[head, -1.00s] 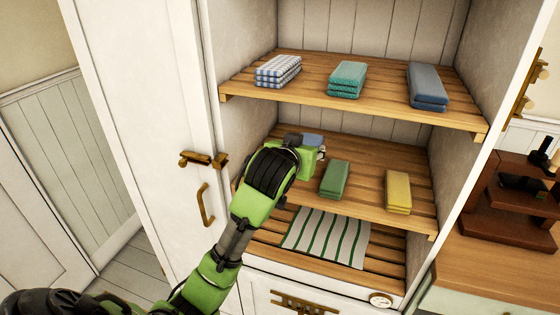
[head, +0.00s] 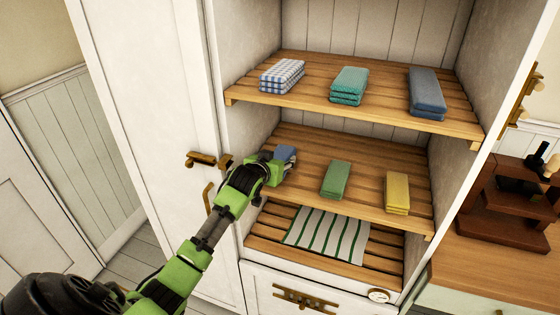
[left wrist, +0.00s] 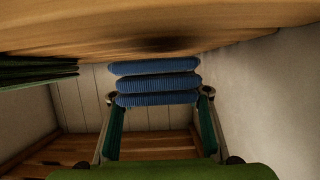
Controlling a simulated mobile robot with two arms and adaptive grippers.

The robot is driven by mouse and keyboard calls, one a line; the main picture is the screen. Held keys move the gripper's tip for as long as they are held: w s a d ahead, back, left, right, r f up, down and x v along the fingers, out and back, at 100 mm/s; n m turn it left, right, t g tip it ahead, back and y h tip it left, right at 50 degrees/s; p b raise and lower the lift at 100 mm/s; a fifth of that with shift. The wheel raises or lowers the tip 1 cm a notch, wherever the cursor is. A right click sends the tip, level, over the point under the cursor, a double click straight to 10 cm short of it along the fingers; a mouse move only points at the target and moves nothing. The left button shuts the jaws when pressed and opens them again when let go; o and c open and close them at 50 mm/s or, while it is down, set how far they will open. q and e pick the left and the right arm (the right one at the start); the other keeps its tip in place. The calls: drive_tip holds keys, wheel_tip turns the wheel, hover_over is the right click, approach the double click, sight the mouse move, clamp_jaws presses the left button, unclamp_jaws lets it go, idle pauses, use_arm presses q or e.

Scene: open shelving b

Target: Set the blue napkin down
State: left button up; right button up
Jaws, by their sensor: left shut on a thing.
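The blue napkin (head: 286,152) is a folded stack at the left of the middle shelf, partly hidden by my left gripper (head: 276,168). In the left wrist view, which looks upside down, the ribbed blue napkin (left wrist: 156,84) sits between the two fingers of my left gripper (left wrist: 158,97). The gripper is shut on it. The middle shelf (left wrist: 150,35) fills the top of that view, very close to the napkin, with a dark shadow there. I cannot tell whether they touch. My right gripper is not in view.
A green napkin (head: 336,178) and a yellow napkin (head: 397,192) lie to the right on the middle shelf (head: 365,160). The upper shelf (head: 390,103) holds checked, teal and blue-grey stacks. A striped cloth (head: 326,236) lies below. The cabinet's left wall (head: 251,128) is close.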

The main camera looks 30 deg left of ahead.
use_arm(q)
drive_tip(key=shift+f, duration=0.5)
drive_tip(key=shift+d+f, duration=0.1)
drive_tip(key=shift+f, duration=0.1)
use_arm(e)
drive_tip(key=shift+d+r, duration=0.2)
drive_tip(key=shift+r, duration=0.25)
use_arm(q)
drive_tip(key=o, duration=1.2)
drive_tip(key=shift+f, duration=0.15)
drive_tip(key=shift+c, duration=0.2)
drive_tip(key=shift+s, duration=0.1)
drive_tip(key=b+v, duration=0.1)
drive_tip(key=v, duration=1.1)
drive_tip(key=shift+b, duration=0.3)
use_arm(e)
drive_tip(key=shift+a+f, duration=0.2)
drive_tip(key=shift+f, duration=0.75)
